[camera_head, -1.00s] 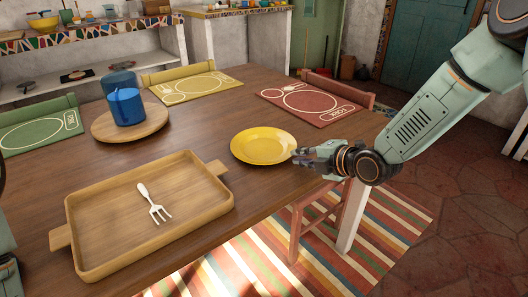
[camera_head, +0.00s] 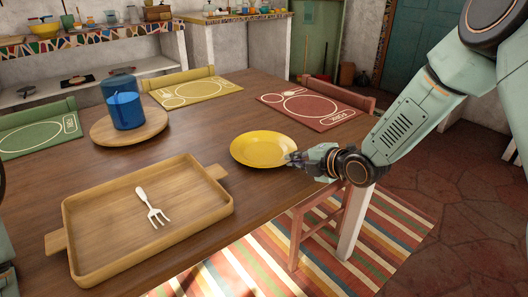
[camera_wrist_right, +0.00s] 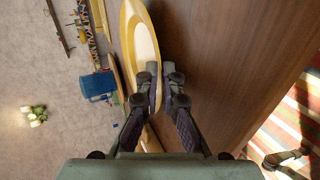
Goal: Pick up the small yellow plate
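The small yellow plate (camera_head: 262,148) lies on the wooden table near its right edge; it also shows obliquely in the right wrist view (camera_wrist_right: 141,45). My right gripper (camera_head: 291,158) is at the plate's right rim. In the right wrist view its two fingertips (camera_wrist_right: 161,72) are close together, one on each side of the rim, and look closed on it. The contact itself is partly hidden by the fingers. The plate shows no clear lift from the table. My left gripper is not in view; only bits of my left arm show at the left edge.
A wooden tray (camera_head: 100,219) with a white fork (camera_head: 153,206) lies left of the plate. A blue cup (camera_head: 126,108) stands on a round board (camera_head: 100,130). Red (camera_head: 318,108), yellow (camera_head: 196,90) and green (camera_head: 40,138) placemats lie around. A chair (camera_head: 318,226) stands below the right edge.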

